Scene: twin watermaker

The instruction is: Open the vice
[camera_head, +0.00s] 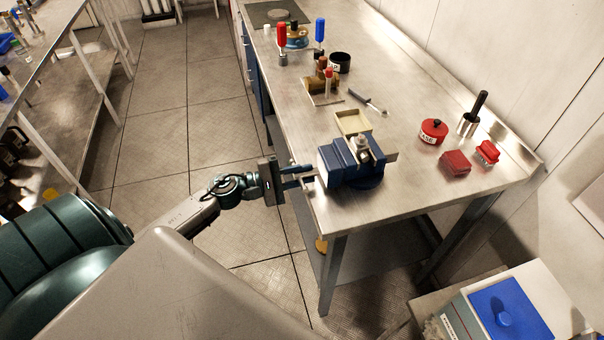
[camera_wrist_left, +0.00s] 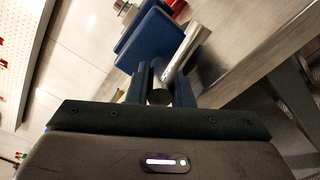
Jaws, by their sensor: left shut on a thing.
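A blue vice (camera_head: 343,168) is mounted at the near left corner of the steel workbench, with a small metal part (camera_head: 362,148) at its jaws. In the left wrist view the vice (camera_wrist_left: 150,32) is straight ahead, with its metal handle bar (camera_wrist_left: 187,50) slanting across. My left gripper (camera_head: 308,176) reaches in from the left at the bench edge. Its blue fingers, also in the left wrist view (camera_wrist_left: 160,88), are shut on the vice handle at the screw end. How wide the vice jaws stand apart cannot be told. My right gripper does not show.
The workbench (camera_head: 400,110) carries a beige tray (camera_head: 353,122), a screwdriver (camera_head: 368,101), a red round tin (camera_head: 433,131) and red boxes (camera_head: 456,163) away from the vice. A white box with a blue lid (camera_head: 505,305) stands at lower right. The floor left of the bench is clear.

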